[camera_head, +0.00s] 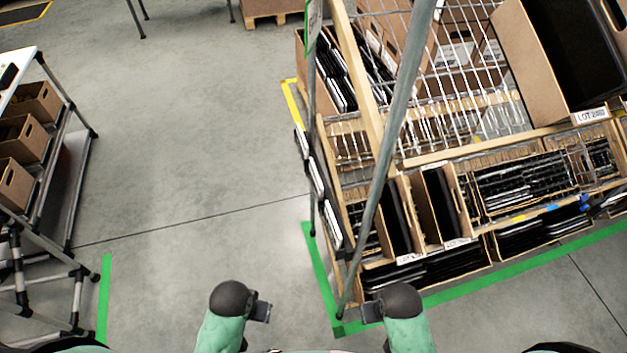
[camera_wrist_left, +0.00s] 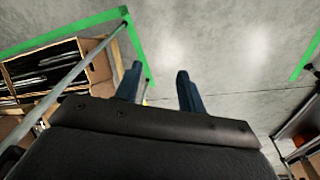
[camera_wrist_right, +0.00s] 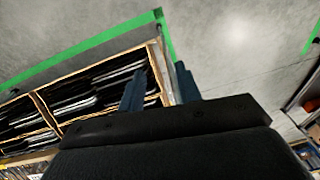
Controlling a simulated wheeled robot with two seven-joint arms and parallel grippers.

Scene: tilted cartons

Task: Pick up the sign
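A narrow green-and-white panel (camera_head: 314,22) that looks like the sign is at the top of the head view, by the left corner of the rack. I see it at a steep angle and its top is cut off. My left gripper (camera_head: 262,311) is low in the head view, left of the rack's front post and far from the panel. Its two fingers stand apart and empty in the left wrist view (camera_wrist_left: 158,85). My right gripper (camera_head: 371,311) is low near that post. Its fingers also stand apart with nothing gripped in the right wrist view (camera_wrist_right: 158,84).
A wire-shelf rack (camera_head: 372,205) with cardboard cartons of dark flat items fills the right side. One large carton (camera_head: 535,70) is tilted on top. Green floor tape (camera_head: 322,275) borders the rack. A cart with cartons (camera_head: 28,145) stands at left. The floor between is clear.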

